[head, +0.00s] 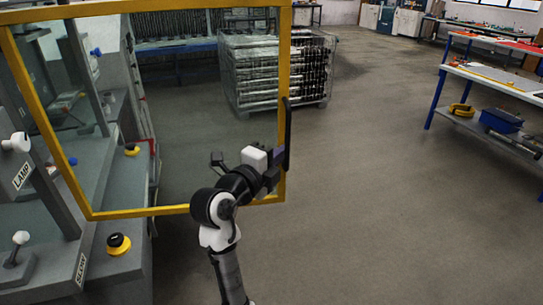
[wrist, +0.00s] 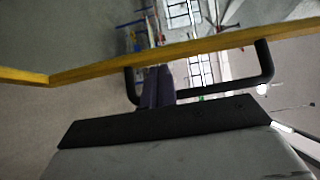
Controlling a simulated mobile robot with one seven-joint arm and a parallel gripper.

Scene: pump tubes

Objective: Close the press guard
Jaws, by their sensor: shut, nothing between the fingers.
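The press guard is a clear pane in a yellow frame (head: 176,209). It stands open, swung out from the grey press (head: 112,265) at the left of the head view. A black bar handle (head: 287,120) sits on its right edge. My gripper (head: 275,177) is at the lower part of this handle, with its fingers shut and empty. In the wrist view, the shut fingers (wrist: 156,82) overlap the handle (wrist: 225,88) near one end, close to the yellow frame (wrist: 200,47). Whether they touch the bar is unclear.
The press carries a LAMP label (head: 23,174), a white knob (head: 17,143) and a yellow-black button (head: 118,243). A wire cage (head: 262,104) stands behind the guard. A workbench (head: 490,80) is at the right. The floor between is clear.

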